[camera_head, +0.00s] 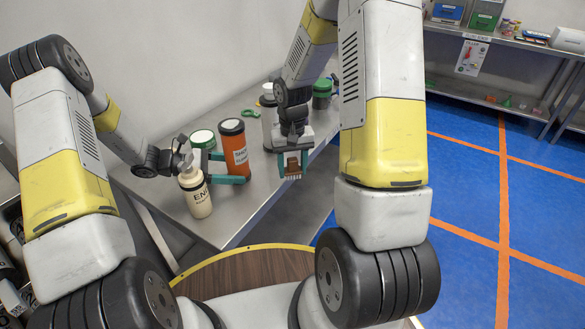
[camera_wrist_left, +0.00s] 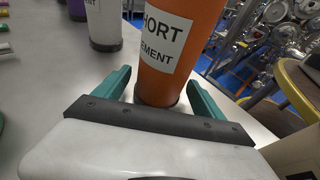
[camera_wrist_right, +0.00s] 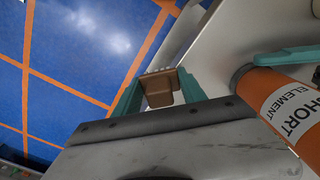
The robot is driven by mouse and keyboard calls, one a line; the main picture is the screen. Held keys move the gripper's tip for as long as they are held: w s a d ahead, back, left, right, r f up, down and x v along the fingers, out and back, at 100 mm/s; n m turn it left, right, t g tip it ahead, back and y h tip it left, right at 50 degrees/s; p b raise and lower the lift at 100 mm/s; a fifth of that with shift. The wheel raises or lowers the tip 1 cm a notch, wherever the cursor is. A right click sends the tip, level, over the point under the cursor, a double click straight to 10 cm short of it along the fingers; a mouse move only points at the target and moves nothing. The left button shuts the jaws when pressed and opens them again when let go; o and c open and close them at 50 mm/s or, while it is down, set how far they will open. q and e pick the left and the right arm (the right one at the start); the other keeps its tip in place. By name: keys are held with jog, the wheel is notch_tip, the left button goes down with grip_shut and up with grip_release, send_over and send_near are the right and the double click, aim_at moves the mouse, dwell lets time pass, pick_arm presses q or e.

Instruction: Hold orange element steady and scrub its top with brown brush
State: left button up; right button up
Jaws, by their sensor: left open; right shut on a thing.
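The orange element (camera_head: 236,160), an upright cylinder with a dark top and a white label, stands on the grey table. My left gripper (camera_head: 234,169) is open, with its teal fingers on either side of the element's lower part. In the left wrist view the element (camera_wrist_left: 182,45) stands between the spread fingers, with its top out of frame. My right gripper (camera_head: 292,164) is shut on the brown brush (camera_wrist_right: 161,92), whose pale bristles point away from the gripper. In the head view the brush hangs bristles down, right of the element and beyond the table edge.
A cream bottle (camera_head: 195,194) stands in front of the left gripper. The table's (camera_head: 222,226) front corner is bare.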

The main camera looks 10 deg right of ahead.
pick_arm(q)
jog(key=shift+d, duration=0.1)
jog(key=c, duration=1.2)
jog(key=shift+o, duration=0.2)
